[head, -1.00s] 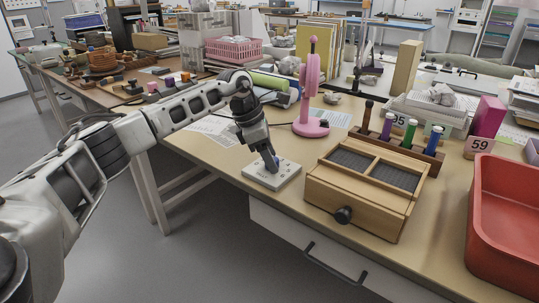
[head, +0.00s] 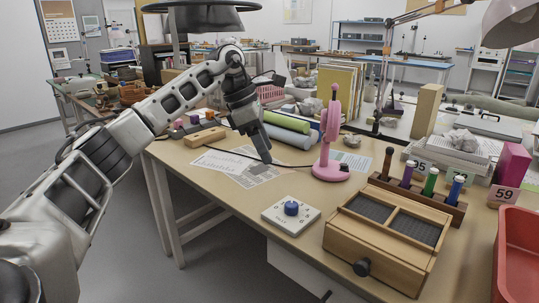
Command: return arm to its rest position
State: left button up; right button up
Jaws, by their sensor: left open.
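My left gripper (head: 268,162) hangs from the left arm over the printed paper sheet (head: 243,166) on the table, behind the dial plate. Its fingers point down and slightly right, with nothing seen between them. The white plate with a blue knob (head: 291,208) lies in front of it, apart from the gripper. The right gripper is out of view.
A pink stand (head: 331,150) is right of the gripper. A wooden box with dark panels (head: 388,236) and a rack of coloured tubes (head: 416,194) stand at the front right. A red bin (head: 516,257) is at the right edge.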

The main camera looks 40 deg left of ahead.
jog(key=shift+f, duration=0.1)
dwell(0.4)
